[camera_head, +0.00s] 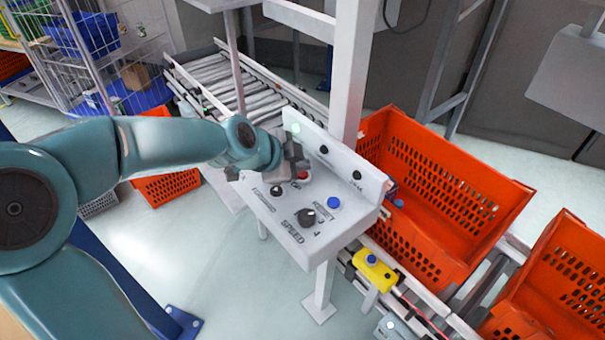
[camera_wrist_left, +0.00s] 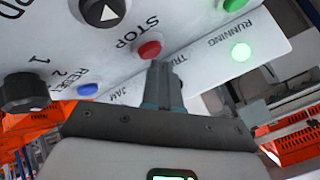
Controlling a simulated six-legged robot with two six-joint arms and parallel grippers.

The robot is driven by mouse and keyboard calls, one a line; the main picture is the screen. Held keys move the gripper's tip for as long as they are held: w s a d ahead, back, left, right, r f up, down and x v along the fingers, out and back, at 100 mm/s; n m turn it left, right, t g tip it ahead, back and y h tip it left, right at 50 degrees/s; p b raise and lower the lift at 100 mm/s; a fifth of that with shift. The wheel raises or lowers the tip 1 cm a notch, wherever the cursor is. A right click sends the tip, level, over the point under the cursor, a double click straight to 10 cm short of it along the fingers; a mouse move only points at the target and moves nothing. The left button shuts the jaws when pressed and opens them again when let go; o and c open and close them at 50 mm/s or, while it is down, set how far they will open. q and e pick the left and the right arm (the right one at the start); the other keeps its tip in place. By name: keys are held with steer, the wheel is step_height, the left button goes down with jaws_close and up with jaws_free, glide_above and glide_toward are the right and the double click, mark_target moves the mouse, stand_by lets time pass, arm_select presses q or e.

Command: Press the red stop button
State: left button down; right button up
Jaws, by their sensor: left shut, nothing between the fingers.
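The red stop button (camera_head: 303,175) sits on a white control panel (camera_head: 262,203), partly hidden by my left gripper (camera_head: 296,168) in the head view. In the left wrist view the round red button (camera_wrist_left: 149,49) shows beside the printed word STOP. My left gripper (camera_wrist_left: 159,68) is shut and empty, with its fingertips right at the button's near edge. I cannot tell whether they touch it. The green RUNNING light (camera_wrist_left: 241,52) is lit. My right gripper is not in view.
The panel also has a black selector (camera_head: 278,190), a blue button (camera_head: 334,203) and a black speed knob (camera_head: 307,217). A white post (camera_head: 352,70) rises behind the panel. Orange totes (camera_head: 440,175) stand on the right, and a roller conveyor (camera_head: 225,80) lies behind.

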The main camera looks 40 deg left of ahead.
mark_target(300, 176)
arm_select(q)
steer(key=shift+f+b, duration=0.5)
steer(key=shift+b, duration=0.2)
stand_by(0.6)
steer(key=shift+r, duration=0.1)
steer(key=shift+r+p, duration=0.6)
steer(key=shift+r, duration=0.2)
steer(key=shift+r+p, duration=1.7)
steer(key=shift+r, duration=0.85)
